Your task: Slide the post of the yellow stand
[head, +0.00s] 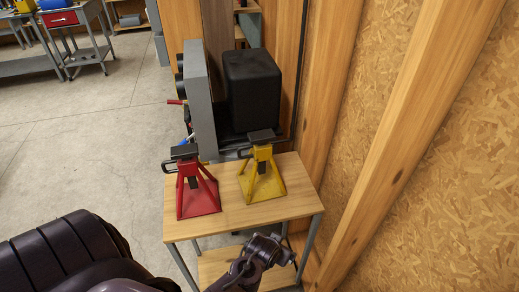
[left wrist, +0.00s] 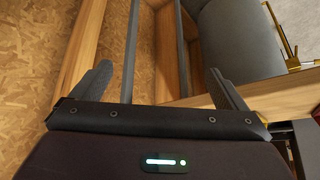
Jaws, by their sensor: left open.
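The yellow stand (head: 262,178) stands upright on the right half of a small wooden-topped table, its post topped by a dark saddle, with a dark handle at its left. My left gripper (left wrist: 160,78) is open, with nothing between its fingers in the left wrist view. In the head view, a dark gripper (head: 272,250), apparently my left one, is low at the table's front edge, apart from the stand. A yellow part with a dark bar (left wrist: 292,65) shows at the right of the left wrist view; I cannot tell what it belongs to. My right gripper is not seen.
A red stand (head: 197,195) stands left of the yellow one on the table (head: 235,220). Behind the table are a grey panel (head: 199,95) and a black box (head: 252,90). A timber and chipboard wall (head: 450,150) closes the right side. Floor at left is open.

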